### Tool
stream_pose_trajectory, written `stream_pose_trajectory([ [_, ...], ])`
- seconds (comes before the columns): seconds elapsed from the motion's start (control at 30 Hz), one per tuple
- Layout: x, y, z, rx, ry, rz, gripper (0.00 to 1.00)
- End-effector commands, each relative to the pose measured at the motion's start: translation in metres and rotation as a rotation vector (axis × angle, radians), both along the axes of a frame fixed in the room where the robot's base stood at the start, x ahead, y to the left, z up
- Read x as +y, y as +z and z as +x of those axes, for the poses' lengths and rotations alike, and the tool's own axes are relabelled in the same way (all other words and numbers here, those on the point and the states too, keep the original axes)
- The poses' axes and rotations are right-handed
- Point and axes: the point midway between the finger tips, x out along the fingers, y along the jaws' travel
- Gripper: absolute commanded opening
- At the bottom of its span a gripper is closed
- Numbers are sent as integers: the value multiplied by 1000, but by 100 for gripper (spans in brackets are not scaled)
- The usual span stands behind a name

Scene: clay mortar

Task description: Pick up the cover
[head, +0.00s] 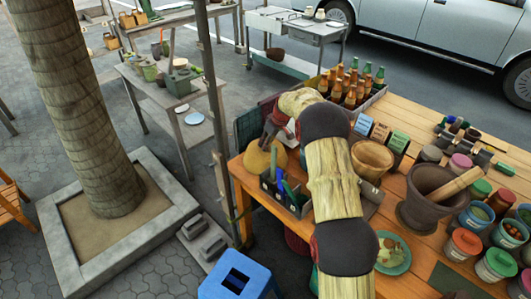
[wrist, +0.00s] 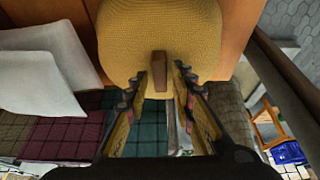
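The cover (wrist: 160,30) is a yellow woven dome with a brown knob-like handle (wrist: 160,72). It sits on the wooden table's near left corner, and the head view shows it (head: 258,160) partly hidden by my gripper and arm. My gripper (wrist: 158,76) is open, with its two fingers spread to either side of the handle in the wrist view. Gaps show between the handle and both fingers. In the head view my gripper (head: 272,138) is just above the cover, and its fingertips are hard to make out.
The wooden table (head: 420,120) also bears a grey caddy (head: 285,195), a wooden bowl (head: 372,158), a mortar (head: 430,195) and a crate of bottles (head: 350,88). A blue stool (head: 235,280) and a tree (head: 80,110) stand off the table.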

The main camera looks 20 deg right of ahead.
Motion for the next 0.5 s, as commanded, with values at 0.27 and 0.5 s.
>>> stream_pose_trajectory([
  [0.27,0,0,0,0,0,0,7],
  [0.5,0,0,0,0,0,0,0],
])
